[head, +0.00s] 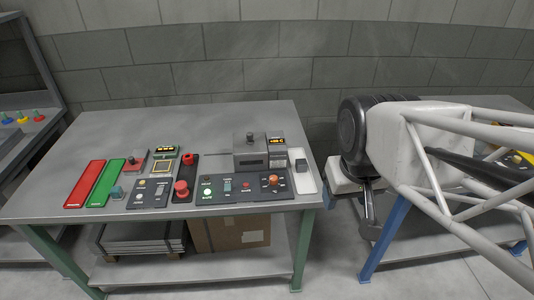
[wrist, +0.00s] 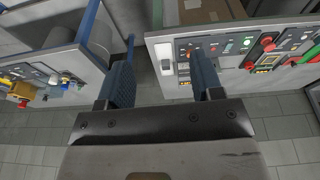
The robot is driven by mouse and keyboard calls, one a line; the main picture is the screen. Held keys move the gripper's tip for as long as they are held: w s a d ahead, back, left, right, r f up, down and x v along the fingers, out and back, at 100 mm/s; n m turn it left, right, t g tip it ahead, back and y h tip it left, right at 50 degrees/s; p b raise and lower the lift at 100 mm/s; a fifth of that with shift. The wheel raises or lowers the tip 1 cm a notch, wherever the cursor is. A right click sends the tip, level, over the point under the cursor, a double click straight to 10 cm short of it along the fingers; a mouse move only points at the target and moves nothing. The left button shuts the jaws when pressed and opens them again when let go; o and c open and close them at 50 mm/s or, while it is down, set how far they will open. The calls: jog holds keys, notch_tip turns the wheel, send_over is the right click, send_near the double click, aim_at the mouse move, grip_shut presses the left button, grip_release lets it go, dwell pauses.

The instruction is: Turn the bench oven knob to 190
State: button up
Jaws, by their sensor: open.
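The bench oven (head: 250,150) appears to be the grey box at the back right of the left table, with a dark knob-like part on top and a small lit orange display beside it. Its reading is too small to tell. A dark panel (head: 235,188) in front carries a round knob with an orange-red mark (head: 272,181); I cannot tell which knob is the oven's. My gripper (head: 369,215) hangs right of this table, over the gap between tables, apart from the controls. In the wrist view my gripper (wrist: 164,85) is open and empty, its blue fingers wide apart.
A red emergency button (head: 181,188), red strip (head: 85,183), green strip (head: 107,182) and small switch panels lie left of the oven. A white block with a dark switch (head: 302,170) stands at the table's right edge. Another table (head: 410,232) stands right. The table's back left is clear.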

jog(key=w+a+f+n+g, duration=0.15)
jog(key=w+n, duration=0.35)
jog(key=w, duration=0.7)
jog(key=n+g, duration=0.2)
jog(key=n, duration=1)
send_over(273, 178)
jog(key=f, duration=2)
jog(key=shift+w+f, duration=0.2)
jog(key=shift+w, duration=0.15)
jog(key=shift+f, duration=0.1)
jog(key=shift+s+f, duration=0.15)
jog(key=shift+f, duration=1.75)
jog(key=shift+s+f, duration=0.1)
jog(key=shift+f, duration=1.8)
jog(key=shift+c, duration=0.3)
jog(key=c, duration=0.9)
jog(key=shift+o, duration=0.2)
